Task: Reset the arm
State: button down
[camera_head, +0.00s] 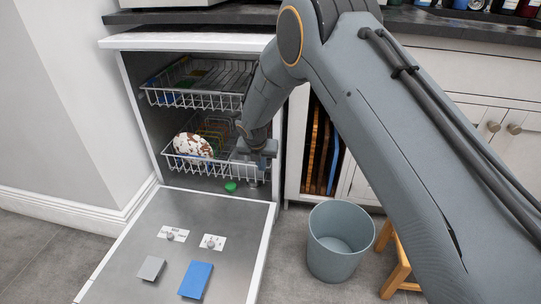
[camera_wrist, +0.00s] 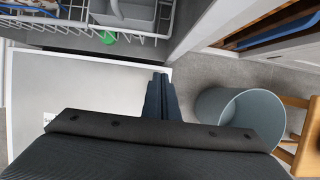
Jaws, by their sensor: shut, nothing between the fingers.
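My arm reaches down from the upper right in the head view. My gripper (camera_head: 262,163) is at the right front corner of the open dishwasher's lower rack (camera_head: 222,172). In the wrist view, my gripper (camera_wrist: 161,82) has its two dark fingers together, with nothing between them. The fingers show over the right edge of the lowered dishwasher door (camera_wrist: 85,85). Whether they touch the rack or door I cannot tell.
The lower rack holds a brown-and-white patterned round dish (camera_head: 193,147). A small green item (camera_head: 231,186) lies below the rack front. A blue rectangular piece (camera_head: 196,279) lies on the lowered door. A grey-blue bin (camera_head: 338,241) and a wooden stool (camera_head: 398,268) stand to the right.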

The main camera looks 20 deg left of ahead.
jog(key=s+d+r+m+g, duration=0.1)
jog(key=s+d+r+m, duration=0.4)
jog(key=s+r+m, duration=0.25)
jog(key=s+d+r+m+g, duration=0.1)
jog(key=s+d+r+m, duration=0.4)
jog(key=s+r+m, duration=0.3)
jog(key=s+d+r+m+g, duration=0.1)
jog(key=s+d+r+m, duration=0.1)
jog(key=s+d+m, duration=0.45)
jog(key=s+d+r+m+g, duration=0.1)
jog(key=s+d+r+m, duration=0.2)
jog(key=s, duration=0.7)
jog(key=s+d+r+m, duration=0.1)
jog(key=s+d+m, duration=0.45)
jog(key=s, duration=0.25)
jog(key=d+r+m+p, duration=0.3)
jog(key=d+r+p, duration=0.6)
jog(key=r+p, duration=0.3)
jog(key=d+r+m+p, duration=0.3)
jog(key=d+r+p, duration=0.6)
jog(key=r+p, duration=0.3)
jog(key=p, duration=0.2)
jog(key=shift+p, duration=0.35)
jog(key=shift+m, duration=0.25)
